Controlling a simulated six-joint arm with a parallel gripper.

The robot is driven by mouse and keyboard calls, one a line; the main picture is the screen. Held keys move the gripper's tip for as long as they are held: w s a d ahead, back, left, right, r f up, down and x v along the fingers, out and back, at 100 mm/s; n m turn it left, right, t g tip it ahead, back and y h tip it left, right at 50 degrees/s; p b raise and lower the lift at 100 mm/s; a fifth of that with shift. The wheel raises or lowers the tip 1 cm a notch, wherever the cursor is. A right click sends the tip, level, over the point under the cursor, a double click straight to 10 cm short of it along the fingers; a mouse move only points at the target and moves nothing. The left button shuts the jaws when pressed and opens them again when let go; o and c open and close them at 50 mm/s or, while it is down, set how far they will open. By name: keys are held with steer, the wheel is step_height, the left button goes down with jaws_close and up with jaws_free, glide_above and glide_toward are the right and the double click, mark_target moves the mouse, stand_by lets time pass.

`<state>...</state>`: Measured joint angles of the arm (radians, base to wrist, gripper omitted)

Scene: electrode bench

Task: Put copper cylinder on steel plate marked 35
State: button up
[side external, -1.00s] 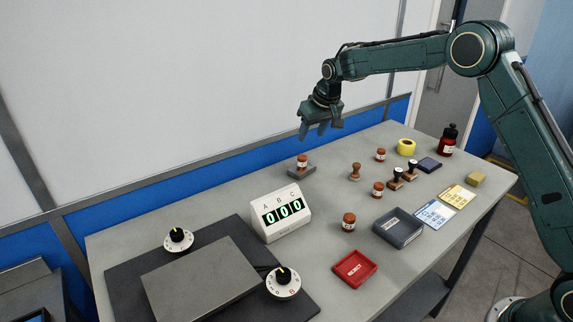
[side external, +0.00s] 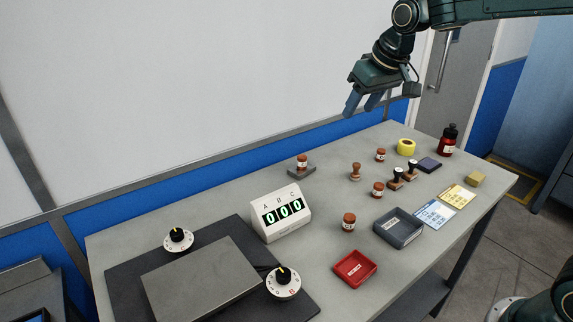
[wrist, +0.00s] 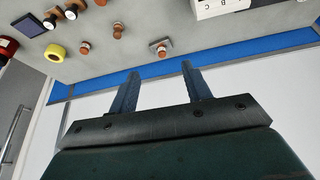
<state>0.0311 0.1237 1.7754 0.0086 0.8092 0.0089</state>
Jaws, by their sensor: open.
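A copper cylinder (side external: 302,161) with a white label stands upright on a small grey steel plate (side external: 302,173) near the table's back edge. In the wrist view the same cylinder (wrist: 161,47) shows on its plate. Its label and any marking on the plate are too small to read. Three similar copper cylinders stand directly on the table: one at the back (side external: 381,154), one in the middle (side external: 377,189) and one nearer the front (side external: 348,221). My gripper (side external: 364,104) is open and empty, high above the back of the table; its two fingers (wrist: 160,72) show apart in the wrist view.
A white A-B-C display (side external: 281,213) reads 000. A large grey plate (side external: 200,279) lies on a dark mat between two dials. A red tray (side external: 355,268), a grey tray (side external: 399,227), stamps, cards, yellow tape (side external: 406,147) and a red bottle (side external: 447,140) occupy the right.

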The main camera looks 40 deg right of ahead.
steer(key=s+a+f, duration=0.1)
steer(key=s+f, duration=0.1)
steer(key=s, duration=2.6)
steer(key=shift+s+a+n+t, duration=0.3)
